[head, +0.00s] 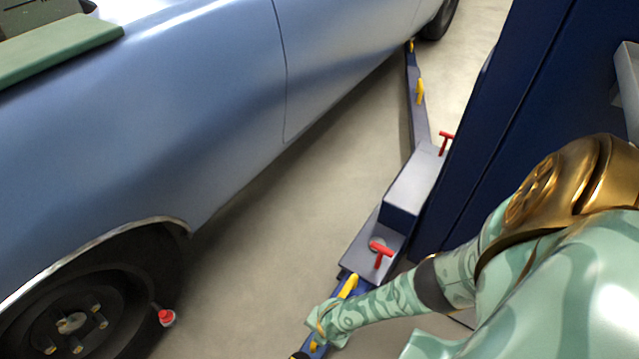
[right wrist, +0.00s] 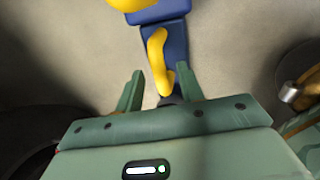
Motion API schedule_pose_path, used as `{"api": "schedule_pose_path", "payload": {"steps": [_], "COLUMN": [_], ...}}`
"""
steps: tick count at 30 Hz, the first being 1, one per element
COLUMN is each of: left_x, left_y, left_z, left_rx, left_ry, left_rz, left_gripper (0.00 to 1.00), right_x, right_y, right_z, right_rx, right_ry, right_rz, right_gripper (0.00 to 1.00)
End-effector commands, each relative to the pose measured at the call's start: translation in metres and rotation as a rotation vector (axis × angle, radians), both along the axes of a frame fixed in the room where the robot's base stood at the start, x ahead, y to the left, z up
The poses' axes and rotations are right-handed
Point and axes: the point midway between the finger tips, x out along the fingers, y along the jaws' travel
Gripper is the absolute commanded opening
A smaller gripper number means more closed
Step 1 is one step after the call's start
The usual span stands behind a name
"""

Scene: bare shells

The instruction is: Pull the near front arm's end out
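The near front lift arm (head: 312,338) is blue and low over the floor, running from a grey-topped base toward the bottom edge of the head view. Its blue section also shows in the right wrist view (right wrist: 166,38). A yellow handle (right wrist: 157,60) stands on it. My right gripper (head: 327,322) is over this arm, and my forearm and hand cover part of it. In the right wrist view my gripper (right wrist: 159,88) is open, with its two green fingers on either side of the handle's lower end and visible gaps beside it.
A blue car (head: 200,90) fills the left, with its front wheel (head: 75,318) low left. A dark blue post (head: 500,130) stands at right. Red T-handles (head: 381,250) stick up from the base. Another lift arm (head: 416,100) reaches back. Bare floor (head: 265,230) lies between.

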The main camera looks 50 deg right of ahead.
Motion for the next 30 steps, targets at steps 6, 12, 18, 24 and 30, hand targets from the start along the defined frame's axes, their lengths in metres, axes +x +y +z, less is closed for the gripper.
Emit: {"api": "schedule_pose_path", "payload": {"steps": [6, 12, 18, 24, 30], "left_x": [0.004, 0.004, 0.004, 0.004, -0.006], "left_y": [0.0, 0.0, 0.0, 0.001, 0.006], "left_z": [0.005, 0.005, 0.005, 0.007, 0.001], "left_rx": [0.004, 0.004, 0.004, 0.006, 0.021], "left_ry": [-0.007, -0.007, -0.008, -0.009, 0.026], "left_rz": [-0.003, -0.003, -0.002, -0.002, -0.005], "left_gripper": [0.36, 0.36, 0.36, 0.36, 0.36], "right_x": [0.001, 0.001, 0.001, -0.001, -0.007], "right_y": [0.0, 0.0, 0.0, 0.027, 0.088], "right_z": [-0.002, -0.002, -0.002, -0.001, -0.002], "right_rx": [0.0, 0.0, 0.0, 0.007, 0.012], "right_ry": [-0.001, -0.001, -0.001, 0.0, 0.0], "right_rz": [0.0, 0.0, 0.0, -0.001, -0.001], "right_gripper": [0.38, 0.21, 0.0, 0.0, 0.0]}}
